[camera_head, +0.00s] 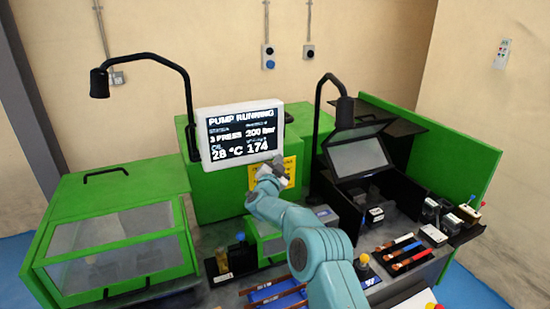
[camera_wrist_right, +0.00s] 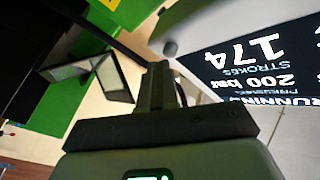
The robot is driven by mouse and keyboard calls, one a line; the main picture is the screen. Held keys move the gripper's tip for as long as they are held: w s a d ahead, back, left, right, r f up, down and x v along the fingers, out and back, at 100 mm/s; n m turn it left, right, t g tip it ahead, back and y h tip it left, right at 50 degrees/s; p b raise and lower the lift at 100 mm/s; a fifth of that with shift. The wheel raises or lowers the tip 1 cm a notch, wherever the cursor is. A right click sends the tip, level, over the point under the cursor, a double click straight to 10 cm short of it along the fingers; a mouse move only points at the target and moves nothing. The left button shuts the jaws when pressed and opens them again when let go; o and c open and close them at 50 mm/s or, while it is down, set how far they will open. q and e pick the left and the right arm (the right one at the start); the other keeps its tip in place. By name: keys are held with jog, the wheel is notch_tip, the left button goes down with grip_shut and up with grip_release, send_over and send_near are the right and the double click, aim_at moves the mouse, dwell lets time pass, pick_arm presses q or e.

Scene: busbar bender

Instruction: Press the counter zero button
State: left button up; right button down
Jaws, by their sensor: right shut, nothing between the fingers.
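The display panel (camera_head: 242,133) is a white-framed screen on the green machine. It reads "PUMP RUNNING", "200 bar", "28 °C" and 174; the wrist view shows 174 labelled "STROKES" on the same screen (camera_wrist_right: 250,62). A small grey round stub (camera_wrist_right: 170,47) on the white frame beside the screen may be the counter zero button; no label shows. My right gripper (camera_head: 277,163) is at the lower right corner of the panel. In the wrist view its fingers (camera_wrist_right: 160,72) are shut and empty, pointing towards the stub. I cannot tell whether they touch it. My left gripper is out of view.
Black gooseneck lamps (camera_head: 187,85) (camera_head: 322,110) rise on both sides of the panel. A yellow label (camera_head: 290,170) is behind my gripper. An open black box (camera_head: 358,160) stands to the right, and a green clear-windowed cover (camera_head: 115,240) to the left.

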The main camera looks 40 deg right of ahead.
jog(key=shift+s+r, duration=0.1)
jog(key=shift+w+d+p, duration=0.15)
jog(key=shift+w+p, duration=0.15)
jog(key=shift+w, duration=0.25)
dwell(0.7)
jog(key=shift+s+a+b, duration=0.3)
jog(key=shift+s+b, duration=0.6)
jog(key=shift+b, duration=0.05)
jog(key=s+b, duration=0.1)
jog(key=s+a+b, duration=0.1)
jog(key=s+b, duration=0.2)
jog(key=shift+s+a, duration=0.25)
jog(key=shift+s, duration=0.15)
